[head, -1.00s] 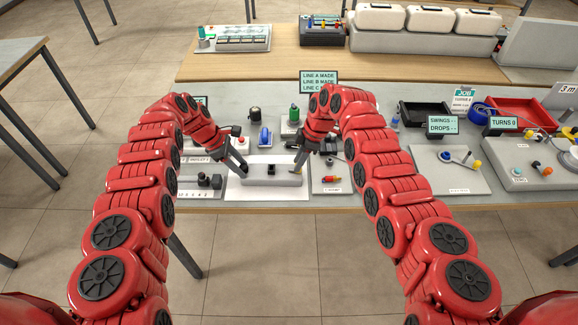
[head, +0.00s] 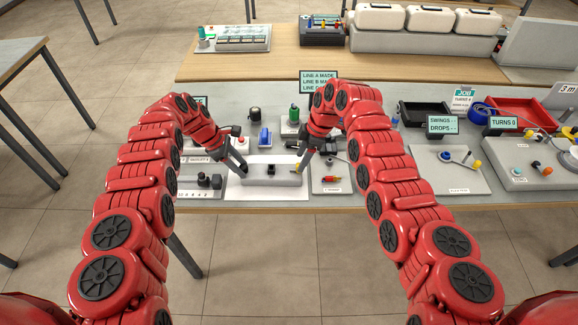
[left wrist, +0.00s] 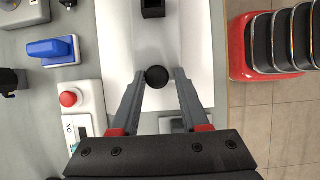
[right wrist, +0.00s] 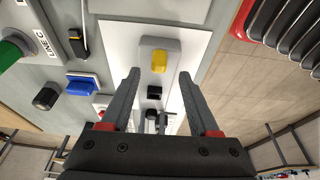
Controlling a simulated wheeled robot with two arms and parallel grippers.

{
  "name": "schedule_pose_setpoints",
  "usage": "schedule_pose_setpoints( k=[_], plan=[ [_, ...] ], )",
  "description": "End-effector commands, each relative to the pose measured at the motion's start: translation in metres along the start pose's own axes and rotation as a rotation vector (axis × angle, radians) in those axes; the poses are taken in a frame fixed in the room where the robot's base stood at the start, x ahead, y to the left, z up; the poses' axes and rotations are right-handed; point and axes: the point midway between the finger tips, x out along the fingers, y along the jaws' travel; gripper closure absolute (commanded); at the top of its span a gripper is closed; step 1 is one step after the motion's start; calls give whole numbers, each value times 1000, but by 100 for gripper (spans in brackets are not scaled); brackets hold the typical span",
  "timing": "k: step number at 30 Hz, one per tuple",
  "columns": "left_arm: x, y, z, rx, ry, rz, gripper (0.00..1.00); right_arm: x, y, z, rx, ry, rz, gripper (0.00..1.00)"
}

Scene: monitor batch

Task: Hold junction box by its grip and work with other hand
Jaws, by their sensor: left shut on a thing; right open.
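The grey junction box (head: 285,180) lies lengthwise on a white mat (head: 233,190) at the near edge of the bench. A black socket shows in its middle (right wrist: 154,92), and a yellow button (right wrist: 158,60) sits at its right end. My left gripper (left wrist: 157,80) is shut on the round black grip (left wrist: 157,77) at the box's left end. My right gripper (right wrist: 160,78) is open and empty.
A blue part (head: 264,138), a green-topped device (head: 293,116) and a black knob (head: 254,114) stand behind the box. A panel with a red-and-yellow part (head: 331,179) lies to the right. Black (head: 424,108) and red (head: 518,108) trays stand further right.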

Motion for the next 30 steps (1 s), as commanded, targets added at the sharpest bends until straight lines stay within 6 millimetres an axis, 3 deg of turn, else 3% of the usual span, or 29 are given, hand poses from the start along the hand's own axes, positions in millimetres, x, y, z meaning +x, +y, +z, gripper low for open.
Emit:
schedule_pose_setpoints(
  k=[1,9,15,30],
  plan=[
    [17,-13,-9,-7,9,-34,100,-6,2,2,2,3,11,38],
    [17,-12,-9,-6,9,-34,100,-68,-4,2,0,2,13,38],
    [17,-12,-9,-6,9,-34,100,-97,-7,2,0,3,12,38],
    [17,-12,-9,-7,9,-34,100,-105,-8,1,0,2,9,38]
  ],
)
